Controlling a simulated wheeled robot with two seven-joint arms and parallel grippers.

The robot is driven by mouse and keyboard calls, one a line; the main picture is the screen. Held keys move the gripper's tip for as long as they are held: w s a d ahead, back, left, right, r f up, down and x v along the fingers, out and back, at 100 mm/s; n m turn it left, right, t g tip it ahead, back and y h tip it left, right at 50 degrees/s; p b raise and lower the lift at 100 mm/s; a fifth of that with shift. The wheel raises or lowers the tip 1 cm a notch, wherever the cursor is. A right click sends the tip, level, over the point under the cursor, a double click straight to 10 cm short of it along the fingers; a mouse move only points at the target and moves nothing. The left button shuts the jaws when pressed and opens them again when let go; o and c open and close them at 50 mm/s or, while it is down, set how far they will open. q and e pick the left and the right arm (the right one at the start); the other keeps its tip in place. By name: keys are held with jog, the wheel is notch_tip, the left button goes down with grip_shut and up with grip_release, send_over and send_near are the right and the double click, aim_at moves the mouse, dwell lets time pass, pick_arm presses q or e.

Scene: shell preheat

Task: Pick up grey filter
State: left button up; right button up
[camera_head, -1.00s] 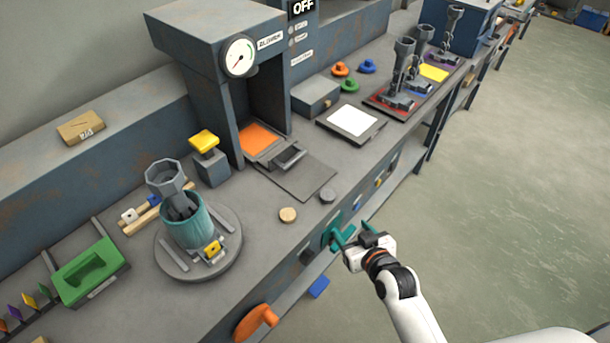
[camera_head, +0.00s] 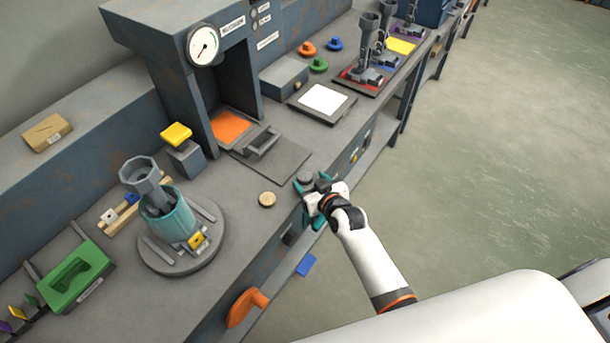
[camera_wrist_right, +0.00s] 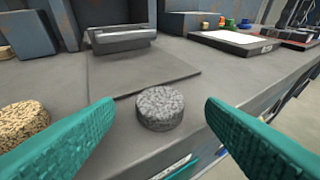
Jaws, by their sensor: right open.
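The grey filter (camera_wrist_right: 160,108) is a short, speckled round disc lying flat on the bench near its front edge. In the right wrist view it sits between and a little beyond the two teal fingers. My right gripper (camera_wrist_right: 160,122) is open, with one finger to each side of the filter and clear gaps. In the head view the filter (camera_head: 305,177) shows just beyond my right gripper (camera_head: 310,188). My left gripper is not in view.
A tan round disc (camera_head: 267,199) lies to the left of the filter, close to the left finger in the wrist view. A dark flat plate (camera_head: 282,158) lies behind it. A turntable (camera_head: 215,252) with a teal cup (camera_head: 168,225) stands further left.

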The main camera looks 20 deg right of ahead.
jog(key=shift+x, duration=0.95)
jog(key=shift+s, duration=0.1)
jog(key=c, duration=1.1)
jog(key=shift+o, duration=0.2)
